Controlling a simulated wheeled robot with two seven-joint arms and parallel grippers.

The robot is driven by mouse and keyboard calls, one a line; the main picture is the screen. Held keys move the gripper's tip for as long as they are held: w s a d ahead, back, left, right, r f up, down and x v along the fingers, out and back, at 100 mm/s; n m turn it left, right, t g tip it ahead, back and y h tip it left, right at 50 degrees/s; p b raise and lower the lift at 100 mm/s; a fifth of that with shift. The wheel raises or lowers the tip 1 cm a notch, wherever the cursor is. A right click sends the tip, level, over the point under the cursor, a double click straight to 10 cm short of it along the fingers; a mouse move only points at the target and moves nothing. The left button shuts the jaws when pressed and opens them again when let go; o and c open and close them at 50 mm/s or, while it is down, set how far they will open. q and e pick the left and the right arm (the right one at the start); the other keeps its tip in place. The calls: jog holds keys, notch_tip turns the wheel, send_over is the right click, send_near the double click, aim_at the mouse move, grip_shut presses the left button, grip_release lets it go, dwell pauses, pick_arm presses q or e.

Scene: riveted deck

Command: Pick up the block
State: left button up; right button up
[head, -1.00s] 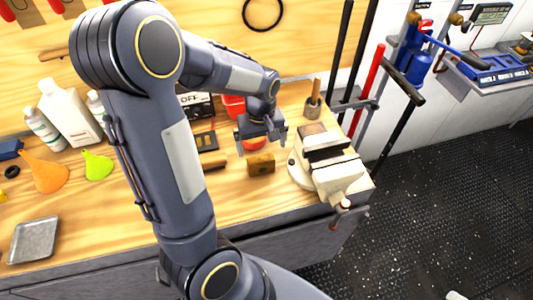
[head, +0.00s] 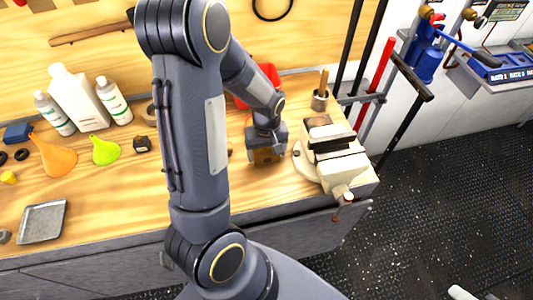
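The block (head: 266,157), small and brown with a dark spot on its side, sits on the wooden workbench (head: 120,195) left of the white vise. My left gripper (head: 267,150) points down right over the block, its fingers at the block's sides. The gripper hides the block's top, and I cannot tell whether the fingers press on it. The block appears to rest on the bench. My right gripper is not in view.
The white vise (head: 335,160) stands close to the right of the block. A red container (head: 262,80) is behind my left forearm. Bottles (head: 78,98), an orange funnel (head: 53,157), a green funnel (head: 105,151) and a metal tray (head: 42,222) lie left. The front middle of the bench is clear.

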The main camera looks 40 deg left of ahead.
pick_arm(q)
jog(key=c, duration=0.9)
jog(key=shift+r, duration=0.1)
jog(key=shift+r, duration=0.5)
notch_tip(320, 180, up, 2)
jog(key=shift+r, duration=0.25)
jog(key=s+r, duration=0.3)
jog(key=s, duration=0.1)
jog(key=s+a+r, duration=0.1)
jog(key=s+r, duration=0.2)
jog(key=s, duration=0.2)
jog(key=s+r, duration=0.3)
jog(key=s, duration=0.1)
jog(key=shift+s+a+r+b, duration=0.25)
jog(key=shift+s+a+b, duration=0.1)
jog(key=shift+s, duration=0.05)
